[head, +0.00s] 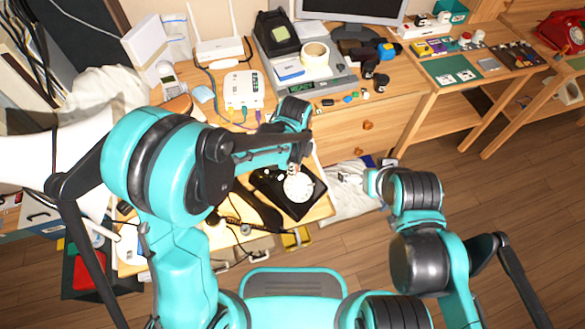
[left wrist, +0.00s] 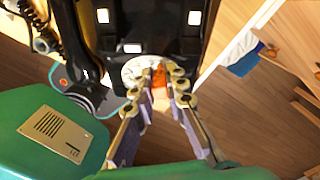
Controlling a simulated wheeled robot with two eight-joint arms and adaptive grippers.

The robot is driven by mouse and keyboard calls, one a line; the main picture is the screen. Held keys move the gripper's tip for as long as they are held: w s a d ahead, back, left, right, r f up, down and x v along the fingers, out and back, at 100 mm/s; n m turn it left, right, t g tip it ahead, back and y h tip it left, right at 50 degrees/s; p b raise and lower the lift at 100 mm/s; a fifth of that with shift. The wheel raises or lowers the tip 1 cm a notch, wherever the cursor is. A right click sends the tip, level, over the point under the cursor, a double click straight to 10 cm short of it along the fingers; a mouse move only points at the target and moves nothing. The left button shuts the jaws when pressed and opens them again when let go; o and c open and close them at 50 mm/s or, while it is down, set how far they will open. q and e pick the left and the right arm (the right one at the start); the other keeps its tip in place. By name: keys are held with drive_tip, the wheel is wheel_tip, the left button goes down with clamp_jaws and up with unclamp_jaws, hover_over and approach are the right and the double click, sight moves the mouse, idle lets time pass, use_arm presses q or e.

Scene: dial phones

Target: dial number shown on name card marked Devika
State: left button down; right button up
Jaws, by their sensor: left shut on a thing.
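A black dial phone (head: 318,204) with a white round dial (head: 299,188) sits on the low wooden table. Its black handset (head: 258,208) seems to lie off the body, at its left. My left gripper (head: 294,170) is at the far edge of the dial. In the left wrist view its fingertips (left wrist: 166,78) close around a small orange piece (left wrist: 158,78) beside the dial (left wrist: 135,68); what that piece is I cannot tell. My right gripper (head: 371,182) hangs right of the phone, apart from it, its jaws unclear. I can read no card marked Devika.
A red phone (head: 560,30) stands on the far right table. A desk behind holds a white router (head: 243,90), a tape roll (head: 315,54) and small items. Several cards (head: 455,76) lie on a green mat. Wooden floor (head: 470,190) is open at right.

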use_arm(q)
drive_tip(key=shift+w+d+f, duration=0.15)
drive_tip(key=shift+w+d, duration=0.1)
drive_tip(key=shift+d, duration=0.35)
idle(0.3)
drive_tip(key=shift+d+f+b, duration=0.2)
drive_tip(key=shift+d+b, duration=0.15)
drive_tip(key=shift+d, duration=0.2)
drive_tip(key=shift+s+d+f, duration=0.2)
drive_tip(key=shift+d, duration=0.35)
